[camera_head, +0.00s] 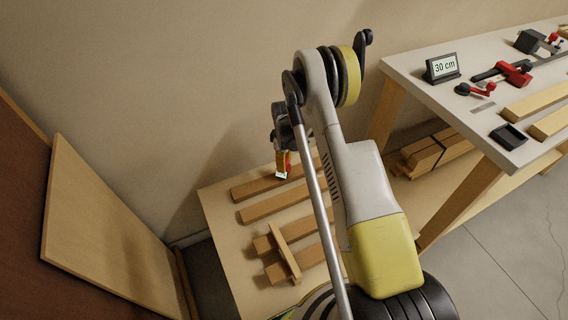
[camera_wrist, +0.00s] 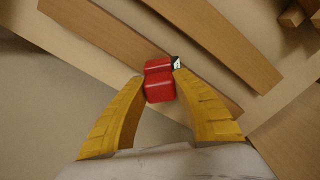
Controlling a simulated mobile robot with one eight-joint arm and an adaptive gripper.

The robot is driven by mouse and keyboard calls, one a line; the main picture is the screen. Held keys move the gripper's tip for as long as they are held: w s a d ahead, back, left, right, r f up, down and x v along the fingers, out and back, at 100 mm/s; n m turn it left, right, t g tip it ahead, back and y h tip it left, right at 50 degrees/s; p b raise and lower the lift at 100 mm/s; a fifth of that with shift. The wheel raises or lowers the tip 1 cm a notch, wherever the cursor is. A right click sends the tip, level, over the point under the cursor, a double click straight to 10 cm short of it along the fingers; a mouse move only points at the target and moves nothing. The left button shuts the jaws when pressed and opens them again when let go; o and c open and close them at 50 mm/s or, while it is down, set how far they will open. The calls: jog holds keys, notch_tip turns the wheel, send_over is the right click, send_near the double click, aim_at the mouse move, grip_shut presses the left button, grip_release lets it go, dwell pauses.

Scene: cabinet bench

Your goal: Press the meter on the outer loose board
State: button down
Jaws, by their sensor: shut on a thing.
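My gripper (camera_wrist: 160,92) has yellow fingers and is shut on a red meter (camera_wrist: 159,86), which has a small black and white end. In the head view the meter (camera_head: 283,165) shows below the wrist, beside the far loose board (camera_head: 262,186). In the wrist view the meter overlaps a long brown board (camera_wrist: 115,38); whether it touches that board I cannot tell. A second loose board (camera_head: 272,206) lies nearly parallel and nearer in the head view. My arm hides the right ends of the boards.
Nearer on the low pale platform (camera_head: 222,205), a crosspiece (camera_head: 285,252) lies over more boards (camera_head: 262,244). A leaning panel (camera_head: 105,235) stands at left.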

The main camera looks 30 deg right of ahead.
jog(key=shift+f, duration=0.55)
dwell(1.4)
jog(key=shift+r+p, duration=1.5)
jog(key=shift+r, duration=2)
